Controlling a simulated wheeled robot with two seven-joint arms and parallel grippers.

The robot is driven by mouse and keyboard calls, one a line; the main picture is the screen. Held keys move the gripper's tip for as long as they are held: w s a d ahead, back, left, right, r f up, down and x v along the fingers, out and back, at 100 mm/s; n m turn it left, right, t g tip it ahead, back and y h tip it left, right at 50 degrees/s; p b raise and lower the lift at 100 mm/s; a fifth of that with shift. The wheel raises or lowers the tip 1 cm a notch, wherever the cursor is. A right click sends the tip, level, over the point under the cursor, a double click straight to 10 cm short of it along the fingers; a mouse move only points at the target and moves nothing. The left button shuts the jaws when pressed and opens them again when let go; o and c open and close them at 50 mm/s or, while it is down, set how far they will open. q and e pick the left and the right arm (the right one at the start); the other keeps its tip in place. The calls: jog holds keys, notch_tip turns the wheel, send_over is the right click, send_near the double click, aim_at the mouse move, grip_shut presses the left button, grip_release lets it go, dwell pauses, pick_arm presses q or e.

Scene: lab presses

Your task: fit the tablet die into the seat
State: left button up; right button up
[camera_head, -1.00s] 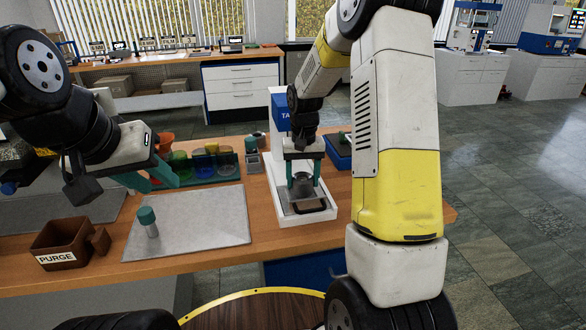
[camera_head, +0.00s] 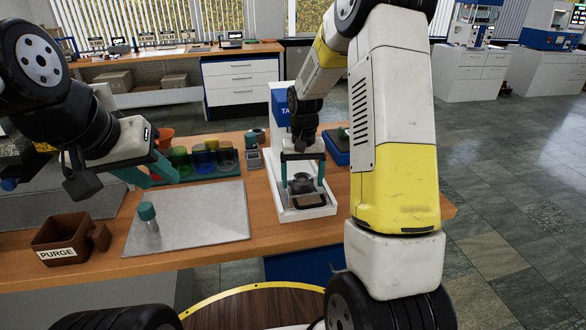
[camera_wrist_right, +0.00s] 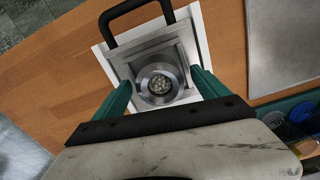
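The tablet die (camera_wrist_right: 160,82) is a round metal ring with pale granules in its bore. In the right wrist view it lies inside the square metal seat (camera_wrist_right: 122,68) of the white press; I cannot tell whether it is fully down. The die also shows in the head view (camera_head: 301,184), on the press base. My right gripper (camera_head: 302,186) is open, its teal fingers on either side of the die with small gaps. My left gripper (camera_head: 157,181) is open and empty, above the back left of the grey mat.
The grey mat (camera_head: 205,225) holds a teal-capped vial (camera_head: 148,217). A brown PURGE bin (camera_head: 62,241) stands left, coloured cups (camera_head: 203,158) behind. The mat's right half is clear.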

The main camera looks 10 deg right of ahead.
notch_tip(320, 180, up, 6)
jog(key=shift+r, duration=0.9)
